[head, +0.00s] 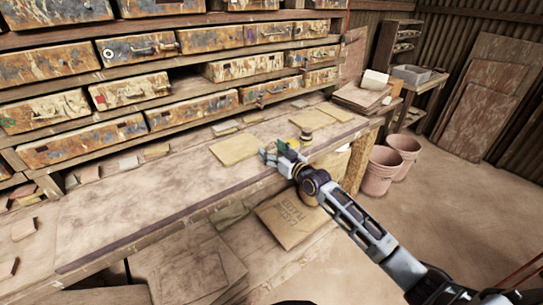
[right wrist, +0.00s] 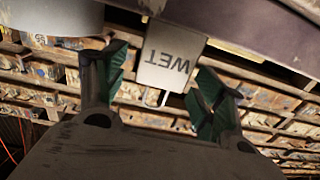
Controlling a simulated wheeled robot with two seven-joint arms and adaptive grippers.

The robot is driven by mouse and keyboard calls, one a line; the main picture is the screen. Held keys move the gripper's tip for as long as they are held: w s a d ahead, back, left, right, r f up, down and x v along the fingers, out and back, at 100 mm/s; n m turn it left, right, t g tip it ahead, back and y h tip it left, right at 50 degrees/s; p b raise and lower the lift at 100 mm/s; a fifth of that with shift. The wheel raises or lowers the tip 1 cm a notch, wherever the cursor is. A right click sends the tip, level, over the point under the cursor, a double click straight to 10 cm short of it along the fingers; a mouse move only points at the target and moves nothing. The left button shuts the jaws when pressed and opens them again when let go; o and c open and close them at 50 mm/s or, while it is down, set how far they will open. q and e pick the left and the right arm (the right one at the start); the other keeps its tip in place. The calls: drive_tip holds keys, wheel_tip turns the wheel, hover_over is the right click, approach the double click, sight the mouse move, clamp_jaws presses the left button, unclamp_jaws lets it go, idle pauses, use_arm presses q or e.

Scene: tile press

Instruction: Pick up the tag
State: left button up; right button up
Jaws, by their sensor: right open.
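The tag (right wrist: 171,58) is a pale grey plate with the word WET, which reads upside down in the right wrist view. A small pale wire loop (right wrist: 155,98) shows at its lower edge. My right gripper (right wrist: 160,85) is open, with one green-padded finger on each side of the tag. Whether either finger touches it I cannot tell. In the head view my right gripper (head: 276,154) is at the front edge of the workbench (head: 150,185), and I cannot make out the tag there. My left gripper is not in view.
A flat tan board (head: 235,149) and a small round jar (head: 306,135) are on the bench near my right gripper. Racks of worn drawers (head: 130,90) stand behind. A printed paper sack (head: 291,216) is below the bench edge. Pink buckets (head: 380,170) stand right; floor beyond is clear.

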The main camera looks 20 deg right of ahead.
drive_tip(key=shift+w+a, duration=0.1)
drive_tip(key=shift+w, duration=0.15)
idle(0.3)
drive_tip(key=c, duration=1)
